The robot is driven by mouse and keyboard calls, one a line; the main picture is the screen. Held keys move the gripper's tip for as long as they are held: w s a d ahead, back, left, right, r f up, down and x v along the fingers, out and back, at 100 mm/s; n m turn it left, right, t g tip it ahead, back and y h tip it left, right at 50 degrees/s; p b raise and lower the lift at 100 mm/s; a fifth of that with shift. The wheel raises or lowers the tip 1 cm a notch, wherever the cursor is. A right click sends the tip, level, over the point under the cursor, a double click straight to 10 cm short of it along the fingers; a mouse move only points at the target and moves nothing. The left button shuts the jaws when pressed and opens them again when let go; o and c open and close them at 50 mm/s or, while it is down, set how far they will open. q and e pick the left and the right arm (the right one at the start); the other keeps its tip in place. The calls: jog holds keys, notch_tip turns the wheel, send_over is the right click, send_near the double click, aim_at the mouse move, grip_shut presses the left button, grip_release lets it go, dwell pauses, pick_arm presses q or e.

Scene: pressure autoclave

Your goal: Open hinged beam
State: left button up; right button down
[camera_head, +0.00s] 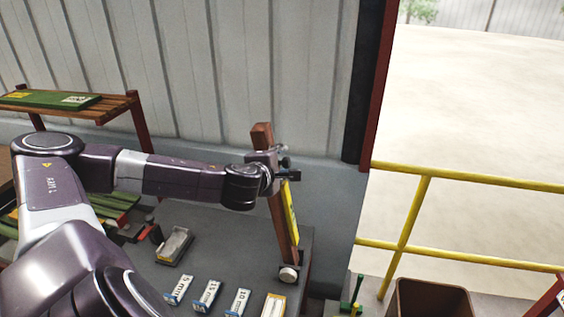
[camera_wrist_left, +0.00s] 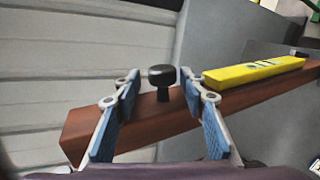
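The hinged beam (camera_head: 279,212) is a long reddish-brown bar standing raised and slightly tilted at the right end of the grey bench, with a round pale pivot (camera_head: 288,273) at its foot. A yellow strip (camera_head: 291,210) lies along it and also shows in the left wrist view (camera_wrist_left: 255,71). A black knob (camera_wrist_left: 162,75) on a short stem sticks out near the beam's free end. My left gripper (camera_head: 284,168) is at the beam's upper part. In the wrist view its blue-padded fingers (camera_wrist_left: 160,92) stand apart on either side of the knob, with gaps visible. My right gripper is out of view.
Several small labelled blocks (camera_head: 208,294) and a grey tray-like item (camera_head: 174,246) lie on the grey bench (camera_head: 215,240). A wooden shelf (camera_head: 115,105) is at left. A corrugated wall (camera_head: 240,60) stands behind. A yellow railing (camera_head: 415,215) and brown bin (camera_head: 430,298) are at right.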

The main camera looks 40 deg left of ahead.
pick_arm(q)
jog(key=v, duration=0.7)
jog(key=shift+s, duration=0.2)
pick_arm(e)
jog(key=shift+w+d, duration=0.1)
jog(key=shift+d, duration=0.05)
pick_arm(q)
jog(key=shift+d, duration=0.2)
